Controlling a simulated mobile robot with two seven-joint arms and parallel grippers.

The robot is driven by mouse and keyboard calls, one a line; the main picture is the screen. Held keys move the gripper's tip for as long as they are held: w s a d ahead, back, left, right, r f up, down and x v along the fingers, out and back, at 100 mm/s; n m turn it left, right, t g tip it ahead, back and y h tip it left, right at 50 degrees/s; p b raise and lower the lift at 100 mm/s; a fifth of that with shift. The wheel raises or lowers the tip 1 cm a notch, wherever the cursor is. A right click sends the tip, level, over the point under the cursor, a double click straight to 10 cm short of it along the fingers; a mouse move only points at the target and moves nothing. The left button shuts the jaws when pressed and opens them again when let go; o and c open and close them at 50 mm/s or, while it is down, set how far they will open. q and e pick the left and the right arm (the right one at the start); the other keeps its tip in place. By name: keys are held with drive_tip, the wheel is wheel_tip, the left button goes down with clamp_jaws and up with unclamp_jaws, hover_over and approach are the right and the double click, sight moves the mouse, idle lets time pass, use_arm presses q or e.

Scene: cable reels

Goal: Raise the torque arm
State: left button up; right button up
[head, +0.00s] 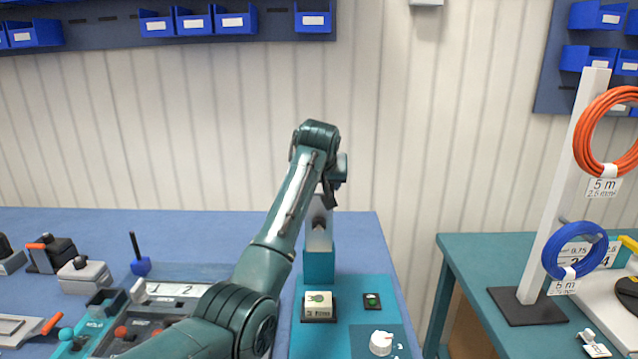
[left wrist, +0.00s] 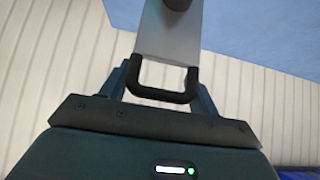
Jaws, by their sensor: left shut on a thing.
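The torque arm (head: 319,228) looks like a pale grey bar standing above a teal post (head: 318,267) in the head view. It also fills the top middle of the left wrist view (left wrist: 168,45), with a black round part at its far end. A black U-shaped handle (left wrist: 165,96) is at its near end. My left gripper (head: 329,195) is at the top of the bar, and its fingers also show in the left wrist view (left wrist: 165,85), shut on the handle. My arm and gripper hide part of the bar in the head view. My right gripper is not in view.
The teal base panel carries a labelled block (head: 319,307), a green button (head: 372,301) and a white knob (head: 381,343). Tools and blocks lie on the blue bench (head: 180,228) at left. A white stand (head: 562,190) with orange and blue cable coils is at right.

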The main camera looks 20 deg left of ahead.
use_arm(q)
drive_tip(key=shift+s+f, duration=0.1)
drive_tip(key=shift+f, duration=0.45)
drive_tip(key=o, duration=1.4)
drive_tip(key=shift+w+r, duration=0.1)
drive_tip(key=shift+w, duration=0.1)
drive_tip(key=shift+c, duration=0.2)
drive_tip(key=shift+s+r, duration=0.1)
drive_tip(key=shift+r, duration=0.05)
drive_tip(key=shift+r, duration=0.15)
drive_tip(key=b+v, duration=0.2)
drive_tip(key=v, duration=1.1)
drive_tip(key=shift+b, duration=0.4)
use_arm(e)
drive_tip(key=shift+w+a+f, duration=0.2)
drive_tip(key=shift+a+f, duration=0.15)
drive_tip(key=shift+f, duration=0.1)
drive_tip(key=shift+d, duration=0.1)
